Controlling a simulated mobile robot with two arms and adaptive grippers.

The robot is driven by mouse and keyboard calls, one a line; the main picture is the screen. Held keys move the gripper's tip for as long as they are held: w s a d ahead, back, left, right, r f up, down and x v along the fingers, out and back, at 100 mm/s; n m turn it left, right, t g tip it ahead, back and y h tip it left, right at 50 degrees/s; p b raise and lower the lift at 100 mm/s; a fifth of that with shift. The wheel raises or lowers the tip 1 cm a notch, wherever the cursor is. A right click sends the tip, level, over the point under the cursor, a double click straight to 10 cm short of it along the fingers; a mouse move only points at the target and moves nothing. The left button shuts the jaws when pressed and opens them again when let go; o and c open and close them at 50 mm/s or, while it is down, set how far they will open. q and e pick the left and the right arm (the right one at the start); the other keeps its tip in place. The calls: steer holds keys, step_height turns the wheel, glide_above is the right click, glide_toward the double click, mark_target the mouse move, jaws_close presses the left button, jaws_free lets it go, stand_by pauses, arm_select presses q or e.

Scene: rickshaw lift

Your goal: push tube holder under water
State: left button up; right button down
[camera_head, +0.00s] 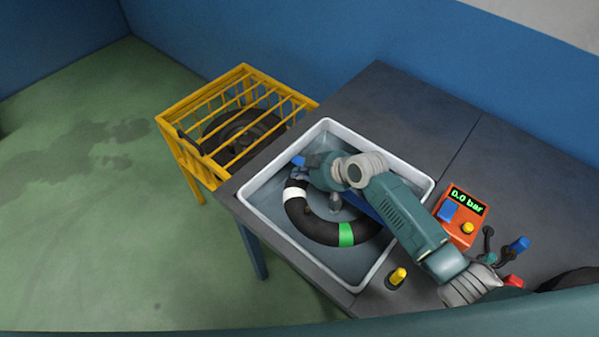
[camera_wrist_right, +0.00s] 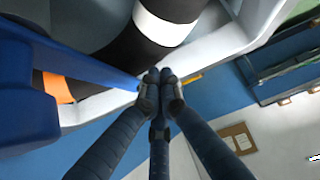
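A black inner tube (camera_head: 318,230) with white and green bands lies in the white-rimmed basin (camera_head: 408,168). The blue tube holder (camera_head: 360,203) lies across it, partly hidden under my right arm. In the right wrist view the holder (camera_wrist_right: 70,70) comes in from the left, close to my fingers. A tube part with a white band (camera_wrist_right: 165,25) shows behind it. My right gripper (camera_head: 298,173) is low over the basin's far-left side, near the holder's end. Its fingers (camera_wrist_right: 160,78) are drawn together, with nothing clearly between them. My left gripper is out of view.
A yellow cage (camera_head: 243,68) holding a dark tyre stands left of the grey worktop (camera_head: 385,95). An orange gauge box (camera_head: 462,222) reading 0.0 bar, a yellow-capped item (camera_head: 398,277) and blue-and-red-handled tools (camera_head: 519,245) lie right of the basin. The back-left worktop is clear.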

mark_target(300, 181)
step_height(300, 181, down, 9)
steer(key=b, duration=0.7)
steer(key=shift+f, duration=0.15)
steer(key=shift+s+d, duration=0.1)
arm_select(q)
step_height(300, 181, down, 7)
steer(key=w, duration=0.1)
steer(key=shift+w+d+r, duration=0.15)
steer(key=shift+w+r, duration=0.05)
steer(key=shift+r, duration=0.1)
arm_select(e)
steer(key=shift+r, duration=0.2)
